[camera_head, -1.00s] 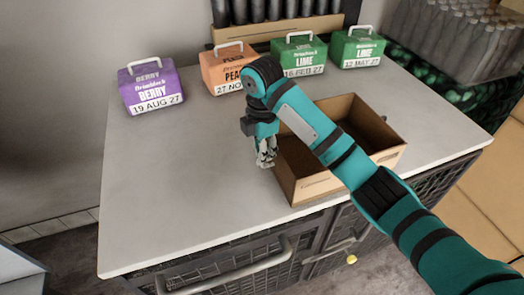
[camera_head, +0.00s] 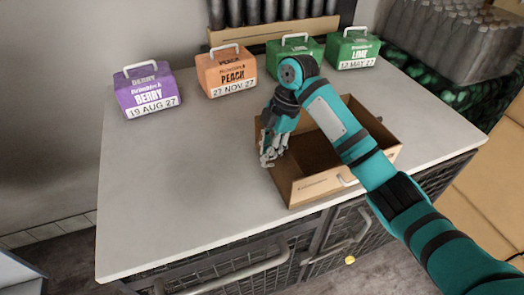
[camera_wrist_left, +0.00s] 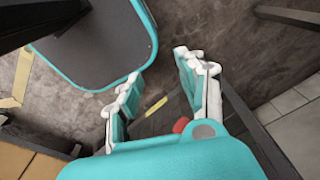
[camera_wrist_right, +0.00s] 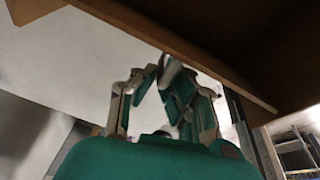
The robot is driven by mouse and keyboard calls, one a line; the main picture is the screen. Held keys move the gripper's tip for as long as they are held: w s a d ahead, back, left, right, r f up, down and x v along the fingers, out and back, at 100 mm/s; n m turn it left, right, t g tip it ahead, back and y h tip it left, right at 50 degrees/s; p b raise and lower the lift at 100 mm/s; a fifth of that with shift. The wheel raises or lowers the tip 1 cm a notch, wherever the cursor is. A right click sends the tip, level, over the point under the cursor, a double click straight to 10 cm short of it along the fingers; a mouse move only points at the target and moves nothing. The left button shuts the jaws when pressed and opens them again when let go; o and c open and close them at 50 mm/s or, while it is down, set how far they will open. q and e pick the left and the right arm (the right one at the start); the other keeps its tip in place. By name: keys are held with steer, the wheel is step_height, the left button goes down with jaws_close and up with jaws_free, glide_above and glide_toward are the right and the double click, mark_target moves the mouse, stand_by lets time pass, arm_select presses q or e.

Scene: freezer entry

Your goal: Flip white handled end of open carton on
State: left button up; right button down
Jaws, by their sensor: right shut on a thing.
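The open carton (camera_head: 307,190) is a brown, topless box standing upright near the front edge of the counter. A white handle (camera_head: 347,181) shows at its front side, partly behind my right arm. My right gripper (camera_head: 269,160) is at the carton's left side, its fingers shut on the wall there. In the right wrist view the fingertips (camera_wrist_right: 172,68) meet a brown cardboard edge (camera_wrist_right: 195,58); the exact contact is dim. My left gripper (camera_wrist_left: 155,85) shows only in its own wrist view, fingers apart and empty, above the floor.
Closed cartons with white handles stand at the back: purple Berry (camera_head: 147,95), orange Peach (camera_head: 227,75) and two green Lime ones, including one at right (camera_head: 353,50). Bottles (camera_head: 440,40) fill the back right. The counter's left part (camera_head: 180,190) is clear.

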steer(key=shift+w+d+f+g+y+b, duration=0.1)
steer(key=shift+w+d+g+y+b, duration=0.2)
steer(key=shift+d+y, duration=0.55)
steer(key=shift+w+d+g+y+b, duration=0.25)
steer(key=shift+d+y, duration=0.35)
steer(key=shift+y, duration=0.35)
steer(key=c, duration=1.4)
jaws_free()
steer(key=shift+v, duration=6.05)
